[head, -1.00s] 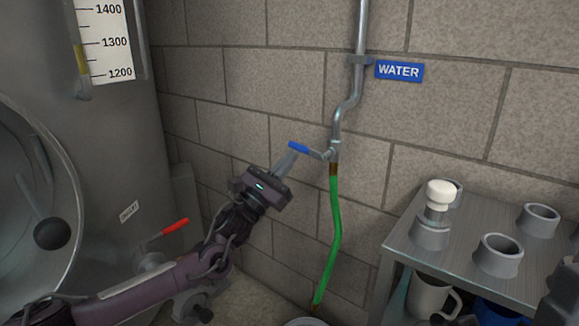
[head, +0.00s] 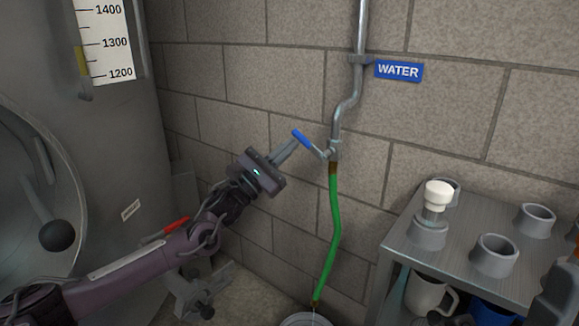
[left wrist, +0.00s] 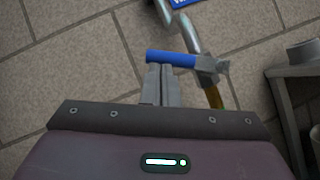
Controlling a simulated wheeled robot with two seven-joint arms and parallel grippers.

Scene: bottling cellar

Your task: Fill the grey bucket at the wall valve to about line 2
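The wall valve has a blue lever handle (head: 302,138) on a metal pipe, and the handle slants up to the left. My left gripper (head: 290,147) has its two fingers together, with the tips at the handle. In the left wrist view the fingertips (left wrist: 160,72) meet the near side of the blue handle (left wrist: 170,58); I cannot tell whether they press or just touch. A green hose (head: 335,220) hangs from the valve. Its lower end is over a light rim (head: 306,319), likely the grey bucket, cut off by the bottom edge. Its inside, lines and water level are hidden. My right gripper is not in view.
A metal shelf (head: 400,262) at the right bears grey collars (head: 496,256) and a white-capped piece (head: 438,195); a white mug (head: 428,294) stands below. A steel tank (head: 120,150) and a red handle (head: 178,225) are at left. A blue WATER sign (head: 398,71) hangs above.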

